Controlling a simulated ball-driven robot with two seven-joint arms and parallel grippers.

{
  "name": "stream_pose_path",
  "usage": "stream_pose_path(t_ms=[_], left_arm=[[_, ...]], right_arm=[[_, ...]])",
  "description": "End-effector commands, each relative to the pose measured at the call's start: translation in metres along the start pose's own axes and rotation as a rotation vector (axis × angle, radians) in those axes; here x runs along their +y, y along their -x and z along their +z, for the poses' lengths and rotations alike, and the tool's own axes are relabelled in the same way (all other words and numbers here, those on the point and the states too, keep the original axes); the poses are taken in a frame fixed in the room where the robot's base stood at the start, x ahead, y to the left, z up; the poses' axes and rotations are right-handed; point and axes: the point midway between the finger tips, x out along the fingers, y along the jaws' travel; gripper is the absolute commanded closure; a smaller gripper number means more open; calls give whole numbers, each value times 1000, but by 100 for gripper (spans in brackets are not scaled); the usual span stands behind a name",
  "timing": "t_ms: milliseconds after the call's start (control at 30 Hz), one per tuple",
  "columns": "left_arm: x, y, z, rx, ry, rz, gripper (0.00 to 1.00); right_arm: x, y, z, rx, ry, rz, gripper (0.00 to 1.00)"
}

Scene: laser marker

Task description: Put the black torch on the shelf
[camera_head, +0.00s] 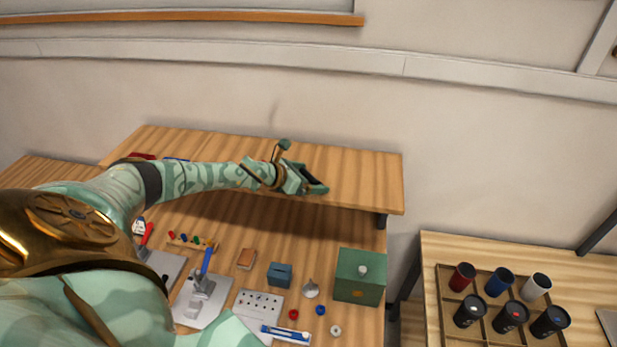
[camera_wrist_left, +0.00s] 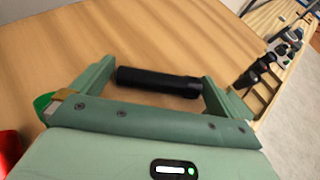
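The black torch (camera_wrist_left: 158,83) lies on the wooden shelf (camera_head: 365,177) in the left wrist view, crosswise between the fingertips of my left gripper (camera_wrist_left: 160,80). The fingers stand wide apart, one near each end of the torch; I cannot tell whether they touch it. In the head view my left gripper (camera_head: 314,184) is low over the shelf's front edge, right of its middle, and the torch is not clearly visible there. My right gripper is not in view.
Below the shelf, the workbench holds a green box (camera_head: 360,276), a small blue-grey box (camera_head: 280,274) and a perforated plate (camera_head: 258,303). A side table at right carries a divided tray (camera_head: 447,322) with several cups. The shelf's right end is clear.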

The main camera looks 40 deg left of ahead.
Motion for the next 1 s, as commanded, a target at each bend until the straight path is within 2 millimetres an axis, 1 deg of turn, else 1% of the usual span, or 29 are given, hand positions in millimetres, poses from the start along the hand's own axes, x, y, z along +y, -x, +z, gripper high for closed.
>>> stream_pose_path(t_ms=[233,333,467,600,700,800,1000], left_arm=[[0,1,3,0,1,0,0],[1,9,2,1,1,2,0],[1,33,2,3,-1,0,0],[1,69,-2,6,-2,1,0],[0,88,-3,6,-2,0,0],[1,101,-3,5,5,3,0],[1,116,-1,3,5,3,0]], right_arm=[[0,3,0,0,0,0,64],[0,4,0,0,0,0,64],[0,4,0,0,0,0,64],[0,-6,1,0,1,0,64],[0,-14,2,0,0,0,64],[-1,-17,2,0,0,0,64],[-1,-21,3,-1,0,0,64]])
